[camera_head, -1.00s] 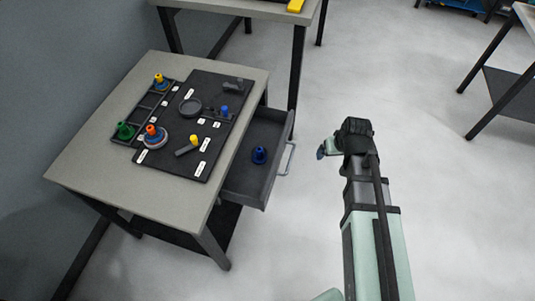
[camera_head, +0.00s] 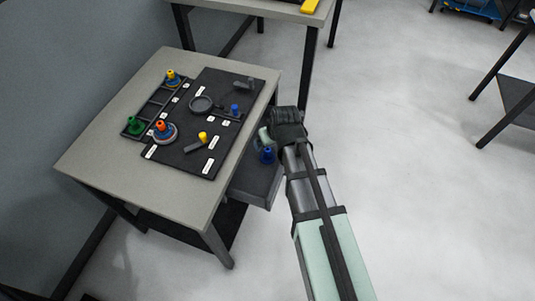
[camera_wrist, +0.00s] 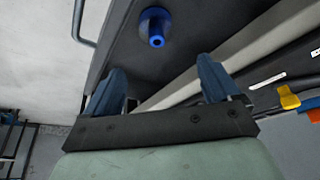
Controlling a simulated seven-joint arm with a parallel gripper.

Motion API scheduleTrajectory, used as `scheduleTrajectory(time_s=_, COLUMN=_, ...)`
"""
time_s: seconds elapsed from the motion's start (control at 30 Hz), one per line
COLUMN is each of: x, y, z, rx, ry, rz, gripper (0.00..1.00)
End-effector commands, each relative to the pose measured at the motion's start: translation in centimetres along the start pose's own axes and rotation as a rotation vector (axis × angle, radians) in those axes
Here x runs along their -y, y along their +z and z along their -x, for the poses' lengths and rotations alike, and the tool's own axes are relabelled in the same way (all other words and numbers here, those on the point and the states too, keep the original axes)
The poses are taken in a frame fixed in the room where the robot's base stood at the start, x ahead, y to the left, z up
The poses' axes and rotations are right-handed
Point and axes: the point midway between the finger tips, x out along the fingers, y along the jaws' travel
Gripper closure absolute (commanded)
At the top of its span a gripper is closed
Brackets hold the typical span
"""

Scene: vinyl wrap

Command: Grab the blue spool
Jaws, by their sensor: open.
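The blue spool (camera_head: 267,155) stands in the open drawer (camera_head: 254,186) on the right side of the table, partly beside my arm in the head view. In the wrist view the blue spool (camera_wrist: 156,27) shows near the top, beyond and between my fingertips, on the dark drawer floor. My gripper (camera_wrist: 166,88) is open and empty, its two blue fingers apart from the spool. In the head view my wrist covers part of the drawer and hides the fingertips. A smaller blue piece (camera_head: 235,109) stands on the black board on the table.
The table (camera_head: 120,172) carries a black board (camera_head: 222,90) with a green spool (camera_head: 134,125), an orange-topped stack (camera_head: 161,130) and yellow-topped pieces. The drawer handle (camera_wrist: 78,25) shows in the wrist view.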

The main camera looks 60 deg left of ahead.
Motion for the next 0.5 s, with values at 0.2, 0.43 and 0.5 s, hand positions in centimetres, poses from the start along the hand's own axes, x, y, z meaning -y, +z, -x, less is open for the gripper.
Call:
scheduleTrajectory(time_s=0.2, x=-0.1, y=-0.1, z=-3.5, rx=0.001, ry=0.0, rz=0.0, gripper=0.1)
scheduleTrajectory(time_s=0.43, x=-0.1, y=-0.1, z=-5.4, rx=-0.001, ry=0.0, rz=0.0, gripper=0.1)
scheduleTrajectory(time_s=0.5, x=-0.1, y=0.0, z=-5.6, rx=-0.001, ry=0.0, rz=0.0, gripper=0.1)
